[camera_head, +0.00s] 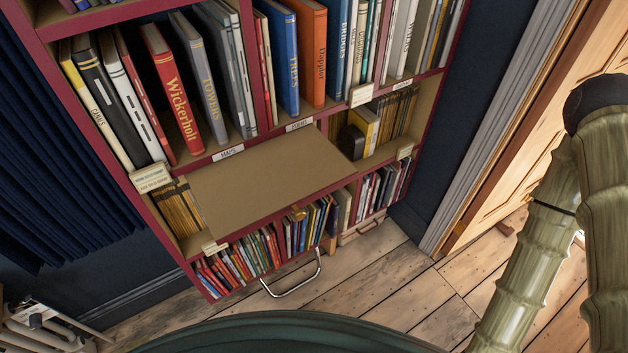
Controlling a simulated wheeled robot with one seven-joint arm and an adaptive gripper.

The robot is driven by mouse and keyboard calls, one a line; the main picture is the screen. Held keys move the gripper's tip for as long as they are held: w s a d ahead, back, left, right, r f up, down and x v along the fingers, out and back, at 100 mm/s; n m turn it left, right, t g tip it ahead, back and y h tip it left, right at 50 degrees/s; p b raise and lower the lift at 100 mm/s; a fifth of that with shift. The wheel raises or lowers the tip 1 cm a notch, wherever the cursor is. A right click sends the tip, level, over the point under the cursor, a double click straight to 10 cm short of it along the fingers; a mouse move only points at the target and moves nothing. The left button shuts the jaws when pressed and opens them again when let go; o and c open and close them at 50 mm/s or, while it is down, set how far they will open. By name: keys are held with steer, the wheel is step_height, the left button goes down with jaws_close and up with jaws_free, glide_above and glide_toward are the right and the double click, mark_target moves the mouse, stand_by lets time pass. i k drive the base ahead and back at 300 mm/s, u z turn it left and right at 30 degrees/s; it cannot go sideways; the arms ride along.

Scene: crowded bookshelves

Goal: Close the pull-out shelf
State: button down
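The pull-out shelf (265,178) is a flat tan board that sticks out of the red bookcase (236,60) at mid height. Its top is bare. A small brass knob (298,213) is at its front edge. The board hides part of the compartment behind it and the tops of some books below. My gripper is not in view, so its state and its distance from the shelf do not show.
Books such as the red "Wickerholt" (172,90) fill the row above. A lower row of books (265,250) stands under the shelf, with a silver bar handle (292,280) in front. The wooden floor (375,282) before the bookcase is clear. A dark blue curtain (60,150) hangs left.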

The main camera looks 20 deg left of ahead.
mark_target(236, 194)
steer(key=z, duration=1.35)
steer(key=k, duration=1.05)
steer(key=u, duration=1.35)
